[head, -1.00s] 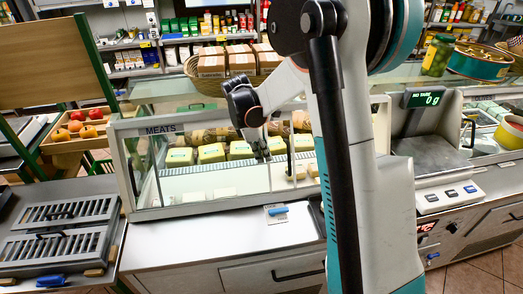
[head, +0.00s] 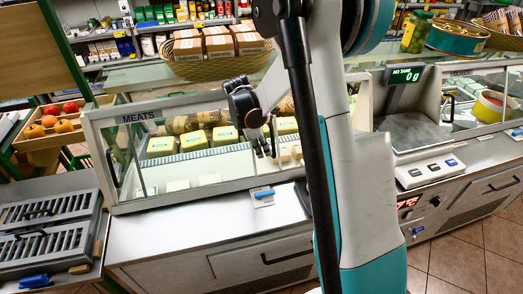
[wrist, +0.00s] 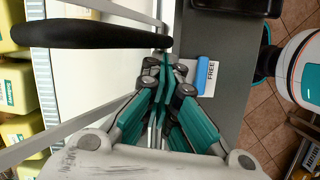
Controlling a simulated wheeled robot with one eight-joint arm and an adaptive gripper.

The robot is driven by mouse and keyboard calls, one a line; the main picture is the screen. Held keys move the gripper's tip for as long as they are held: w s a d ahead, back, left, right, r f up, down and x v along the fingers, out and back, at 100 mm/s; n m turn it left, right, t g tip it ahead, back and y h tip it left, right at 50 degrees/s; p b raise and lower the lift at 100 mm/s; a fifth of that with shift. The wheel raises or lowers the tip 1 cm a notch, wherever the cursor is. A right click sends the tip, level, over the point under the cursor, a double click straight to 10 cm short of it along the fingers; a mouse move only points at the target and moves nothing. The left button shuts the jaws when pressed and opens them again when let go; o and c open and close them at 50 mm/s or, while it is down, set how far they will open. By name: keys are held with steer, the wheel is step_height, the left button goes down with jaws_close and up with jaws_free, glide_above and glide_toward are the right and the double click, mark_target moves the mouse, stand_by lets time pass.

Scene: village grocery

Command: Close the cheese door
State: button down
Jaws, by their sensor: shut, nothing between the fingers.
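A display case marked MEATS (head: 98,160) stands at the left of the head view, with yellow cheese-like blocks (head: 194,140) and rolls behind its framed glass. No cheese marking is readable, and my arm hides the case's right part. My gripper (head: 264,148) is at the front of this case, right of the blocks. In the wrist view my gripper (wrist: 168,66) is shut and empty. A dark handle bar (wrist: 90,34) runs across the glass frame there, its end close to my fingertips. I cannot tell whether they touch it.
A counter (head: 200,222) runs below the case, with a blue-topped FREE tag (wrist: 206,75), also in the head view (head: 263,196). A scale (head: 412,130) stands right of my arm. A basket of boxes (head: 215,62) sits above the case. Slatted grey units (head: 45,220) lie left.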

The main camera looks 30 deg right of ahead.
steer(key=shift+d, duration=0.1)
steer(key=s+d, duration=0.3)
steer(key=d, duration=0.9)
steer(key=s+d, duration=0.4)
steer(key=d, duration=0.8)
steer(key=s+d+b, duration=0.1)
steer(key=s+d, duration=0.2)
steer(key=d, duration=0.9)
steer(key=shift+s+d, duration=0.25)
steer(key=shift+r, duration=0.1)
steer(key=w+a+r+p, duration=0.2)
steer(key=a+r, duration=0.4)
steer(key=r, duration=0.4)
steer(key=shift+w+a+r, duration=0.15)
steer(key=shift+w+a, duration=0.1)
steer(key=shift+w, duration=0.3)
